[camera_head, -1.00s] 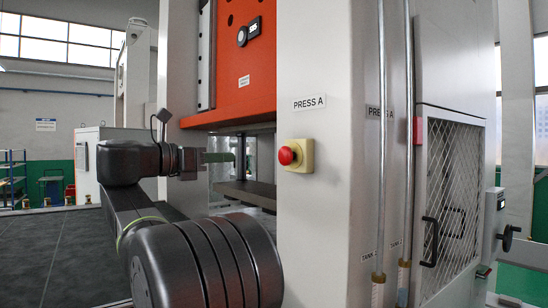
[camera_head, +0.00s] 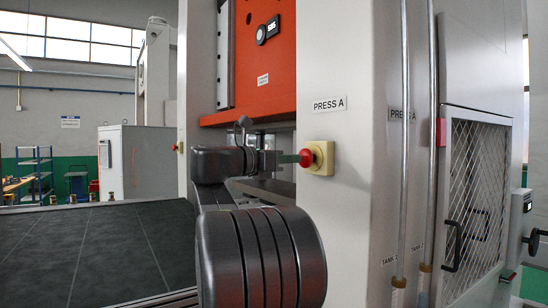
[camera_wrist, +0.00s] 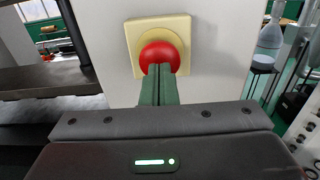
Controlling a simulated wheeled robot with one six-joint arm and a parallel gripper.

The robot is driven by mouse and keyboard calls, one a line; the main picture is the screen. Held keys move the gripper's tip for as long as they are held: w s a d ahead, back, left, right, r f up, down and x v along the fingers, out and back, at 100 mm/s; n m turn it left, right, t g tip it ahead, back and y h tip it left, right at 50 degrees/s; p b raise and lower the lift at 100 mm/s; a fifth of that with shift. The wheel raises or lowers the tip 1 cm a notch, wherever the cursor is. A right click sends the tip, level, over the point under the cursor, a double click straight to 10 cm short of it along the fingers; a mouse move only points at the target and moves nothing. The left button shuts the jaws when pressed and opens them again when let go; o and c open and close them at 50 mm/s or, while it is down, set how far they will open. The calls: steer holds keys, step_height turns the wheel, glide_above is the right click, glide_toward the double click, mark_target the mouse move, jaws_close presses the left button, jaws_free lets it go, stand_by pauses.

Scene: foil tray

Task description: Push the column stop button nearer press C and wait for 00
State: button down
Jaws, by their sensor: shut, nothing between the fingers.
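A red mushroom stop button (camera_head: 319,154) on a yellow plate (camera_head: 324,171) sits on the light grey column, below a PRESS A label (camera_head: 330,104). My gripper (camera_head: 301,158) is shut and empty, with its green fingertips at the button's left side in the head view. In the wrist view the shut fingers (camera_wrist: 160,71) overlap the lower part of the red button (camera_wrist: 159,55); they look in contact, but I cannot tell whether it is pressed in. A second, small red and yellow button (camera_head: 178,147) shows on the farther column at left. No press C label is visible.
Vertical pipes (camera_head: 407,150) and a mesh guard (camera_head: 480,190) stand at right. A dark tiled surface (camera_head: 90,250) lies at left.

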mark_target(308, 158)
steer(key=shift+w+d, duration=0.3)
steer(key=shift+d, duration=0.1)
steer(key=shift+w+d+r+p, duration=0.15)
steer(key=shift+w+d+p, duration=0.35)
steer(key=shift+p, duration=0.5)
steer(key=shift+s+d+r, duration=0.1)
steer(key=shift+s, duration=0.05)
